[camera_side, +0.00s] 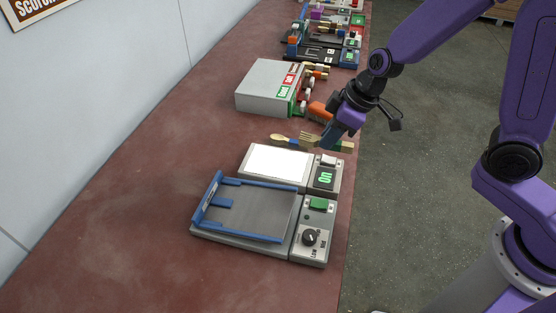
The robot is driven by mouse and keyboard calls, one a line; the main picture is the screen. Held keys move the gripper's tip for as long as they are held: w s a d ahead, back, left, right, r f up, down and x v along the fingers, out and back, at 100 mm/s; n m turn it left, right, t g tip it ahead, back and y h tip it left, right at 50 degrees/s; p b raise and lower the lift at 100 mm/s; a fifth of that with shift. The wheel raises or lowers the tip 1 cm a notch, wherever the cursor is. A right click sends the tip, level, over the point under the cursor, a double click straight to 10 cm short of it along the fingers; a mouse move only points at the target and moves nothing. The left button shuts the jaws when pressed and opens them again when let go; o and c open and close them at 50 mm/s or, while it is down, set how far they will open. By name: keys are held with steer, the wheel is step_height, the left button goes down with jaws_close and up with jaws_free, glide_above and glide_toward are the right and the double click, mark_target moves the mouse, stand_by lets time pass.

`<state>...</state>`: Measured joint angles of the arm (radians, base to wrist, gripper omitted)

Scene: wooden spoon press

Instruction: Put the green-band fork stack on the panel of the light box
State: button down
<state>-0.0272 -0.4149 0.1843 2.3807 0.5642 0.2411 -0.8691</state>
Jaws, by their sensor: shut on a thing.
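The green-band fork stack (346,147) is in my gripper (330,142), which is shut on it near the middle. The fork tines point left and the green-banded handle end shows to the right of the fingers. The fingers hide its middle. The light box has a bare white panel (279,163) and a dark display with green digits (325,177) at its right. The gripper and fork stack are just behind the light box in the picture. I cannot tell how high the stack is above the table.
A press with a blue-framed tray (250,205), green button and black knob stands in front of the light box. A grey box (268,88) with colored labels stands behind. The table's left side is clear.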

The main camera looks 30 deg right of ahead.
steer(key=shift+a+f, duration=0.1)
steer(key=shift+a, duration=0.15)
steer(key=w+a+f, duration=0.1)
steer(key=w+f, duration=0.2)
steer(key=w, duration=0.1)
steer(key=w+a+f, duration=0.2)
steer(key=w+f, duration=0.1)
steer(key=w, duration=0.1)
steer(key=w+a+f, duration=0.1)
steer(key=w+f, duration=0.2)
steer(key=w, duration=0.1)
steer(key=shift+a, duration=0.4)
steer(key=shift+d+x, duration=0.15)
steer(key=shift+x, duration=0.5)
steer(key=shift+d+x, duration=0.1)
steer(key=shift+x, duration=0.6)
steer(key=shift+s+f, duration=0.1)
steer(key=shift+f, duration=0.55)
steer(key=shift+f, duration=0.15)
steer(key=c, duration=1.1)
jaws_free()
